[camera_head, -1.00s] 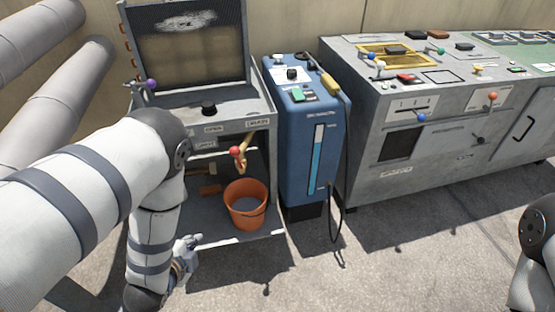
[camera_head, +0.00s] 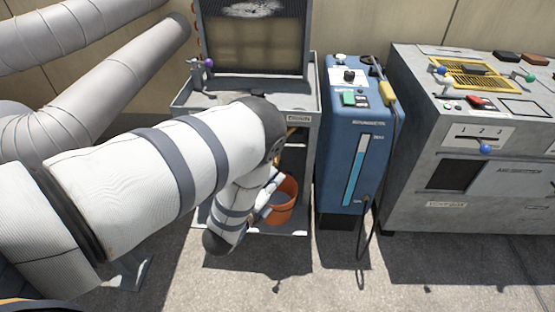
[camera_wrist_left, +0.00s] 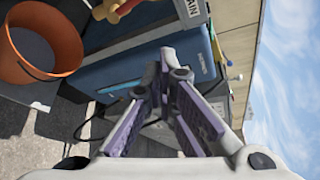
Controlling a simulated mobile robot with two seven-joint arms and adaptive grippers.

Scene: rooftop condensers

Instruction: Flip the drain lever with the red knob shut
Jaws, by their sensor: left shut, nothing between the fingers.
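The drain lever shows at the top edge of the left wrist view, partly cut off, with its red knob (camera_wrist_left: 106,10) and a yellow part beside it. In the head view my left arm hides the knob; only a sliver of yellow shows beside the arm. My left gripper (camera_wrist_left: 168,70) is shut and empty, its fingertips apart from the knob, which lies up and to the left of them in the wrist view. In the head view this gripper (camera_head: 266,197) is low, in front of the orange bucket. My right gripper is in neither view.
The orange bucket (camera_head: 283,203) stands on the cabinet's low shelf, close to my left gripper. A blue unit (camera_head: 348,175) with a hanging cable stands to the right. A grey console (camera_head: 420,190) is farther right. The floor in front is clear.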

